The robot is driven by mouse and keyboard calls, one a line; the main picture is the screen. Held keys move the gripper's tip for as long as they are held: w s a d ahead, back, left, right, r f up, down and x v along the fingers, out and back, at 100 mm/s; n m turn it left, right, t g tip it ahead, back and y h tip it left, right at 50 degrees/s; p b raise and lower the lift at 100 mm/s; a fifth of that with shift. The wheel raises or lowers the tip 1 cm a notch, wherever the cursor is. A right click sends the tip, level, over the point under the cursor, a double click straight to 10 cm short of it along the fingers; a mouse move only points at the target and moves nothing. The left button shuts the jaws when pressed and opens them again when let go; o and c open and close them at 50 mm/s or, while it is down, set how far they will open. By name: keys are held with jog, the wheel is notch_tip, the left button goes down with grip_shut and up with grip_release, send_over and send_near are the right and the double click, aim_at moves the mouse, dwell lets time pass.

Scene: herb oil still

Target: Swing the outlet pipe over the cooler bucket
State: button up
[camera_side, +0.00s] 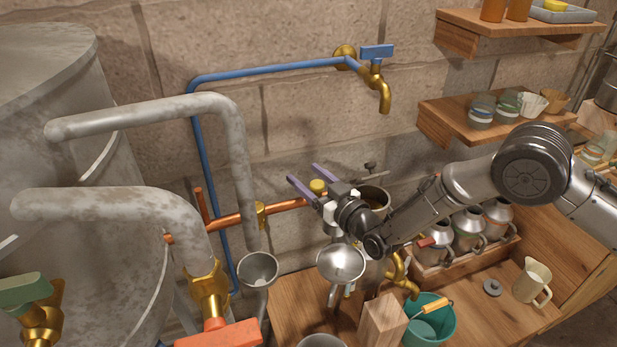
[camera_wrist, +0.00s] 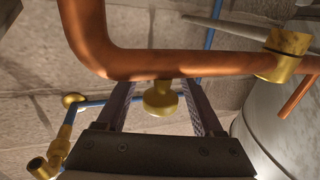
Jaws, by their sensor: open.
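A copper outlet pipe (camera_side: 288,206) runs across the wall side from the still towards my gripper (camera_side: 303,173). A brass knob (camera_side: 318,186) sits on it near its right end, which is hidden behind my wrist. In the wrist view the pipe (camera_wrist: 190,64) crosses in front and bends at the left. The knob (camera_wrist: 160,99) shows between the two fingers of my gripper (camera_wrist: 158,88), with gaps on both sides. My gripper is open and holds nothing. A teal bucket (camera_side: 447,328) with a yellow handle grip stands at the front right on the bench, away from the pipe.
A wooden block (camera_side: 383,322) stands left of the bucket. A metal pot (camera_side: 382,196) is behind my wrist and a steel funnel (camera_side: 341,262) below it. Metal cans (camera_side: 468,228) sit in a wooden rack. A brass tap (camera_side: 384,97) is above. A jug (camera_side: 530,283) stands at right.

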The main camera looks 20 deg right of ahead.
grip_shut()
dwell(1.3)
